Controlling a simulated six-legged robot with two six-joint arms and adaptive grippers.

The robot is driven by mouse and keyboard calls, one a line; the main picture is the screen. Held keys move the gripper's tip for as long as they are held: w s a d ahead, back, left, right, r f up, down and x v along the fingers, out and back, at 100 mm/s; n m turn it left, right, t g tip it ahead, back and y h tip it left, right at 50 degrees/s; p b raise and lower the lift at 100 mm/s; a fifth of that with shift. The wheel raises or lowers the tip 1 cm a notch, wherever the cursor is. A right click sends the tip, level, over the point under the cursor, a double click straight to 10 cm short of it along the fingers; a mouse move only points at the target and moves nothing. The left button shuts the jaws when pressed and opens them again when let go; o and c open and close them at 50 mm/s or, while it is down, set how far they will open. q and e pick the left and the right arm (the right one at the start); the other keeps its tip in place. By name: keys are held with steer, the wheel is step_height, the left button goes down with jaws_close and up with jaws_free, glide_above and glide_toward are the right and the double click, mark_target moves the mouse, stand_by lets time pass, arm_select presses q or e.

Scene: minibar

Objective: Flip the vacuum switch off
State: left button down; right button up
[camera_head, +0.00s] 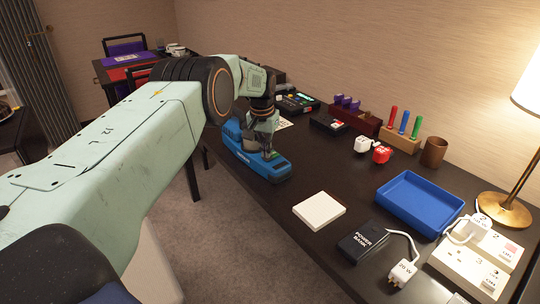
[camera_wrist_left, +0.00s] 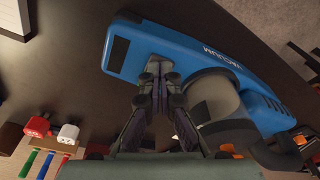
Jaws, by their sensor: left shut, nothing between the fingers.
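The blue handheld vacuum (camera_head: 272,172) lies on the dark table near its left edge. In the left wrist view its blue body (camera_wrist_left: 203,55) runs from the upper left to the lower right, with a grey round part beside my fingers. My left gripper (camera_head: 268,154) is shut with nothing in it, pointing down at the top of the vacuum. In the left wrist view the fingertips (camera_wrist_left: 158,75) are together over a grey patch on the vacuum's body. The fingers cover this spot, so I cannot make out the switch or its position. My right gripper is not in view.
On the table are a white square pad (camera_head: 319,211), a black power bank (camera_head: 363,242), a blue tray (camera_head: 383,196), chargers (camera_head: 381,154) and a wooden holder (camera_head: 398,142) with coloured sticks. A lamp (camera_head: 505,211) stands at the right.

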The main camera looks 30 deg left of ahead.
arm_select(q)
steer(key=shift+r, duration=0.1)
step_height(320, 180, up, 7)
steer(key=p, duration=0.5)
stand_by(0.4)
stand_by(0.5)
